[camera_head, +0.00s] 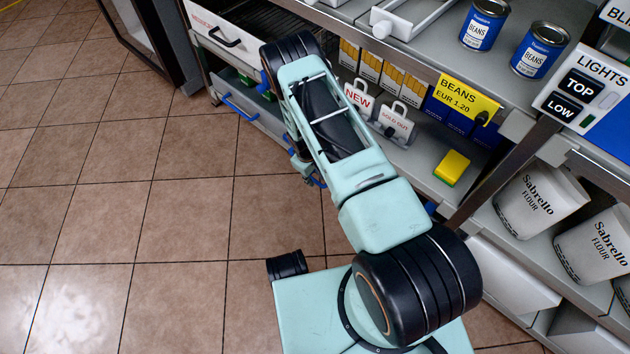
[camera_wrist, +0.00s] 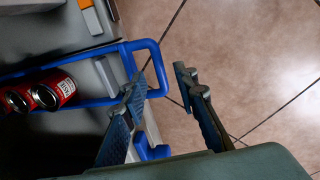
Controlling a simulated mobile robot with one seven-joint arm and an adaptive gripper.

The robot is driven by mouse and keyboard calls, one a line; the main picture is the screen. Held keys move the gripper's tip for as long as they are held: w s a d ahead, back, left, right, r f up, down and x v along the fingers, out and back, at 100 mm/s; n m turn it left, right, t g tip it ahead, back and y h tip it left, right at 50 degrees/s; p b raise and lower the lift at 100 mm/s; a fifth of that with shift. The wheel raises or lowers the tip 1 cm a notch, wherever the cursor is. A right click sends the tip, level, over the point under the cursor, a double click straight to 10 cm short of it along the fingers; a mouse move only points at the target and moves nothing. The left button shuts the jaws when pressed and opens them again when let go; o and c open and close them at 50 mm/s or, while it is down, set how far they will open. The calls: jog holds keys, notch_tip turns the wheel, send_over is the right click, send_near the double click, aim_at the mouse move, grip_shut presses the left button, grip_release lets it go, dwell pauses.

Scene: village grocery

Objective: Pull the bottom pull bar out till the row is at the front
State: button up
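In the wrist view a blue pull bar (camera_wrist: 158,65) ends in a rounded loop jutting past the shelf front over the floor. Its blue rails run back along a row of red cans (camera_wrist: 50,90), which lie well behind the loop. My gripper (camera_wrist: 160,82) is open, one finger on each side of the loop's outer bar as pictured. The left finger overlaps the loop; a gap shows between the bar and the right finger, and contact cannot be told. In the head view my arm hides most of the gripper, low by the shelf front. A blue bar (camera_head: 240,108) also shows there at left.
Blue bean tins (camera_head: 484,24) stand on an upper shelf. A yellow beans sign (camera_head: 467,97), small white tags (camera_head: 358,97) and a yellow block (camera_head: 452,166) are right of my arm. Flour tubs (camera_head: 540,200) stand further right. The tiled floor (camera_head: 110,160) at left is clear.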

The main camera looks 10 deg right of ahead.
jog(key=shift+w+d+f+b, duration=0.1)
jog(key=shift+f+b, duration=0.05)
jog(key=shift+f, duration=0.5)
jog(key=shift+w+d+f+b, duration=0.1)
jog(key=shift+f+b, duration=0.05)
jog(key=shift+f, duration=0.45)
grip_shut()
